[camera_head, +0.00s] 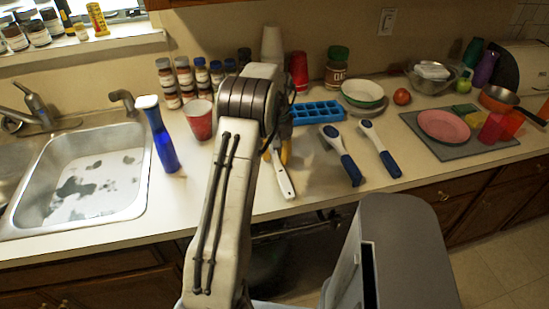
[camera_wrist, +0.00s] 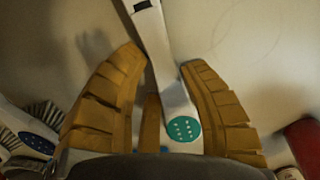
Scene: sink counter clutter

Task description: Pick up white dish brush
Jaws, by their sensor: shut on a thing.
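The white dish brush (camera_wrist: 150,38) lies between the yellow fingers of my gripper (camera_wrist: 163,58) in the wrist view. Its slim white handle runs up out of the picture's top and has a dark slot; a teal oval with white dots (camera_wrist: 184,129) marks its lower part. My gripper is shut on it. In the head view the white handle (camera_head: 283,180) points toward the counter's front edge, and one yellow finger (camera_head: 286,152) shows beside it. My arm hides the brush's other end there. I cannot tell whether the brush touches the counter.
Two white-and-blue brushes (camera_head: 341,155) (camera_head: 379,148) lie to the right. A blue ice tray (camera_head: 317,112) stands behind. Bare counter lies in front of the two brushes.

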